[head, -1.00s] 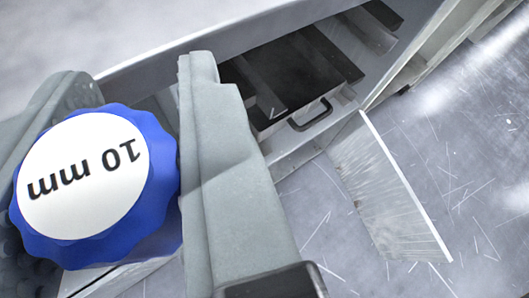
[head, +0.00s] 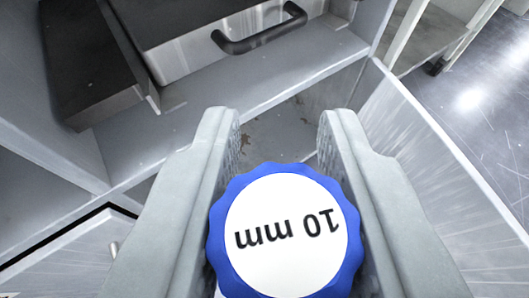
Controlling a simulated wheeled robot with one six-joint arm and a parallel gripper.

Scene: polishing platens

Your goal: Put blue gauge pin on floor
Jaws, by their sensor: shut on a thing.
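The blue gauge pin (head: 285,235) has a scalloped blue head with a white top marked "10 mm". My gripper (head: 280,125) is shut on it, one grey finger on each side of the head. The part of the pin below its head is hidden. The grey, scratched floor (head: 490,115) shows at the right. I cannot tell how high the pin is above it.
An open grey cabinet (head: 225,130) fills the left and top, with a black-handled case (head: 205,50) and a dark slab (head: 85,65) inside. An open door panel (head: 445,165) stands right of my gripper. Clear floor lies beyond it.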

